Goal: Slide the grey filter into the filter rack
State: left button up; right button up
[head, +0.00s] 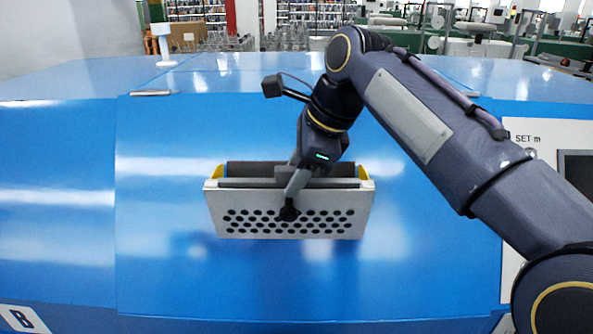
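The filter rack (225,228) is a pale box with a perforated front and yellow sides, on the blue machine face in the middle of the head view. A dark grey block, which looks like the grey filter (247,169), sits between the yellow sides at the rack's top. My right gripper (289,208) comes down over the middle of the block. One finger with a black tip shows in front of the perforated plate. The other finger is hidden, so I cannot tell whether it grips the filter. How deep the filter sits is also hidden. My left gripper is out of view.
The blue machine panel (160,260) is smooth and clear to the left of the rack and below it. A white panel with a dark screen (577,170) is at the right edge, partly behind my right arm. A small metal handle (151,93) sits at the upper left.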

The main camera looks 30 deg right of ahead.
jog(key=shift+r, duration=0.1)
jog(key=v, duration=0.7)
jog(key=s+d+f+n+t+y+b, duration=0.1)
jog(key=d+f+t+y+b, duration=0.25)
jog(key=y+b, duration=0.4)
jog(key=shift+y, duration=0.35)
jog(key=shift+p+x, duration=0.3)
jog(key=shift+x, duration=3.5)
jog(key=shift+s, duration=0.1)
jog(key=shift+r, duration=0.1)
grip_shut()
